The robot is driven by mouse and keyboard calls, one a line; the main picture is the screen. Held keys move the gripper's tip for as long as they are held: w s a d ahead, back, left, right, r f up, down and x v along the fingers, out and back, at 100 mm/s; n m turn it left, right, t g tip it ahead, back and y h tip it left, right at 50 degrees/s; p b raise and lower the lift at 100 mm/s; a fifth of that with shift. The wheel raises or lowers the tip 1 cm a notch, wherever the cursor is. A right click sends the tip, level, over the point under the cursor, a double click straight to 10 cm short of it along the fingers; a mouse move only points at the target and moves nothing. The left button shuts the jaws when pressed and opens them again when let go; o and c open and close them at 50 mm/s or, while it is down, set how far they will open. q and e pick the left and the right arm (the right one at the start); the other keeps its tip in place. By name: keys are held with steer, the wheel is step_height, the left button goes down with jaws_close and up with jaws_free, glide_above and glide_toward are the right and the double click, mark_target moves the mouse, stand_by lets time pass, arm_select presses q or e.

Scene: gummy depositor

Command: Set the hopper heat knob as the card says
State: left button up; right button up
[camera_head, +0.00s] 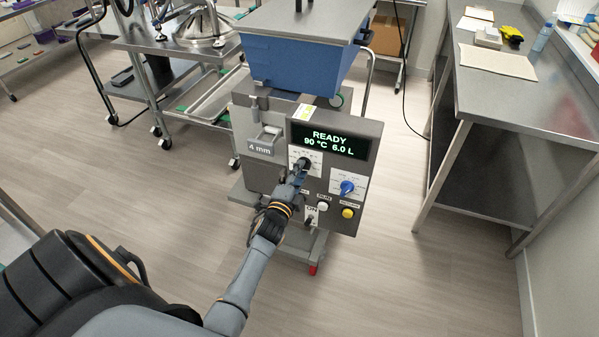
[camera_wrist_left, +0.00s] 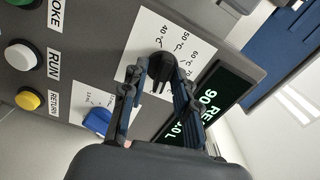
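The depositor's control panel (camera_head: 273,177) faces me. Its display (camera_head: 329,140) reads READY, 90 °C, 6.0 L. The black heat knob (camera_wrist_left: 163,68) sits on a white plate with temperature marks, 40, 50 and 60 °C legible; the knob also shows in the head view (camera_head: 303,162). My left gripper (camera_head: 299,174) is at this knob, and in the left wrist view its fingers (camera_wrist_left: 160,73) stand open on either side of it. I cannot tell whether they touch it. My right gripper is out of view.
A blue knob (camera_head: 346,187) is right of the heat knob. White (camera_head: 322,206) and yellow (camera_head: 347,212) buttons and a toggle switch (camera_head: 310,219) sit below. The blue hopper (camera_head: 300,66) rises above. A steel bench (camera_head: 497,88) stands right; floor between is clear.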

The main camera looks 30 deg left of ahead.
arm_select(q)
steer(key=shift+r, duration=0.1)
steer(key=v, duration=1.2)
stand_by(0.4)
